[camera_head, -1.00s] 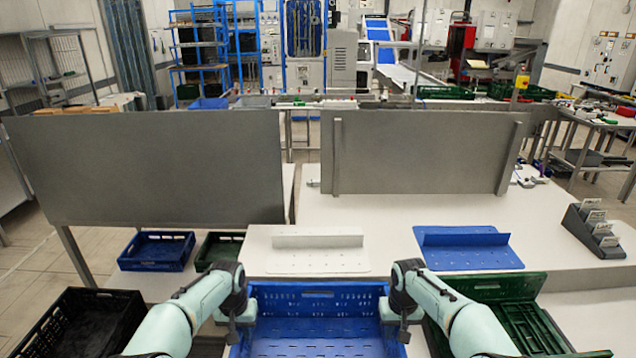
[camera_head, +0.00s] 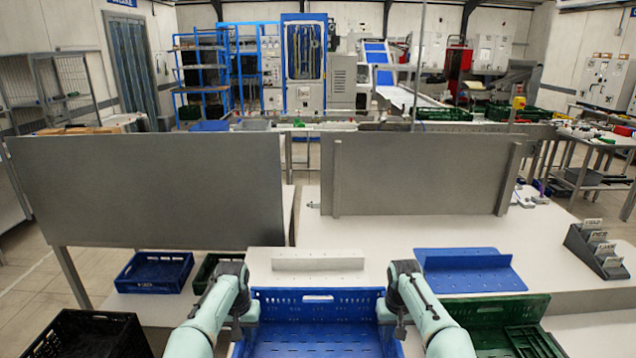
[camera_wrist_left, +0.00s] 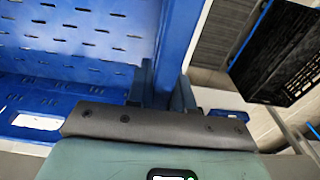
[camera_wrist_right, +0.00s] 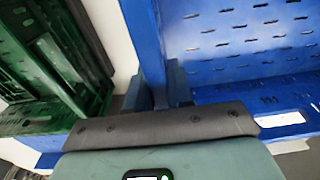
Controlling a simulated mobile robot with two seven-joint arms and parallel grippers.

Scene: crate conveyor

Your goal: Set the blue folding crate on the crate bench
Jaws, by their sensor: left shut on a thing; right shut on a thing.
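The blue folding crate (camera_head: 318,296) is open and empty, held between my two arms at the bottom middle of the head view. My left gripper (camera_head: 240,328) is shut on its left side wall, and the wall between the fingers shows in the left wrist view (camera_wrist_left: 172,50). My right gripper (camera_head: 393,318) is shut on its right side wall, also seen in the right wrist view (camera_wrist_right: 146,45). A white bench surface (camera_head: 400,285) lies just beyond the crate. The crate's near end is cut off by the frame edge.
A green crate (camera_head: 500,310) stands close at the right, a black crate (camera_head: 90,335) at lower left. Another blue crate (camera_head: 153,272) is low at left. A white bracket (camera_head: 318,262), a blue bracket (camera_head: 462,262) and a card holder (camera_head: 590,248) stand on the white surface. Grey panels (camera_head: 150,190) rise behind.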

